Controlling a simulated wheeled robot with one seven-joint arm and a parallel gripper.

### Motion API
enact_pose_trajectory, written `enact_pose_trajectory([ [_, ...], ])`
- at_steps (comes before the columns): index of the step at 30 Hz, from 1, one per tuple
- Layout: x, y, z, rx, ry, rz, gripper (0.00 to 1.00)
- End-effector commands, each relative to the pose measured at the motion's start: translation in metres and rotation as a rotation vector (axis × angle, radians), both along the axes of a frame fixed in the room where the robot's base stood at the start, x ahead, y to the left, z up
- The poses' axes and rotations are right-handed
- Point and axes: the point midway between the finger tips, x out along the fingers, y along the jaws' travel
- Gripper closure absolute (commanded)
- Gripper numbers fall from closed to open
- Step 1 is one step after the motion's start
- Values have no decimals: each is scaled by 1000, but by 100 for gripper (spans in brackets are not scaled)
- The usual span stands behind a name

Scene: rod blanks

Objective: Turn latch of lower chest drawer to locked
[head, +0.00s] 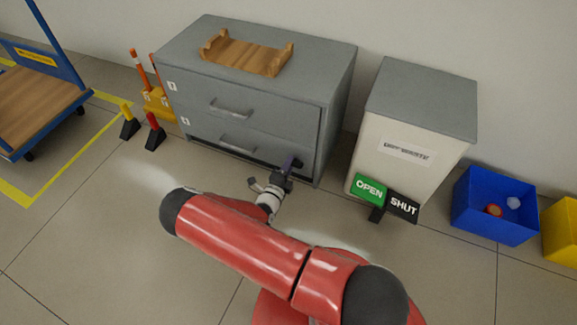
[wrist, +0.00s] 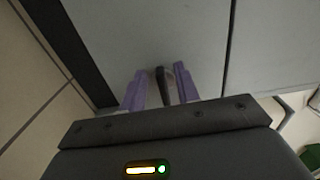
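The grey chest (head: 338,95) stands against the wall with an upper drawer (head: 270,105) and a lower drawer (head: 215,135), each with a bar handle. My gripper (head: 292,163) is at the lower right of the lower drawer's front and hides the latch in the head view. In the wrist view, the small dark latch (wrist: 163,84) stands out from the grey drawer front (wrist: 125,35). The two purple fingers of my gripper (wrist: 160,88) are apart, one on each side of the latch. I cannot tell whether either finger touches it.
A wooden cradle (head: 246,55) lies on the chest. A pale cabinet (head: 410,150) stands to the right, with an OPEN/SHUT sign (head: 386,195) before it. A blue bin (head: 495,215) is further right. Orange and red posts (head: 154,132) stand left of the chest. Floor at left front is clear.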

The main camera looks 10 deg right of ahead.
Motion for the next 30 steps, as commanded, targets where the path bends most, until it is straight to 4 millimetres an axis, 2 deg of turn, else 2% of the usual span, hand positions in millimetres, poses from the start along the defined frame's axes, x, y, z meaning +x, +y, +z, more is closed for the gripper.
enact_pose_trajectory([
  [10, -43, 32, 1, -1, 2, 3, 68],
  [15, -58, 42, 0, 0, 2, 1, 68],
  [30, -62, 45, 0, 0, 1, 0, 68],
])
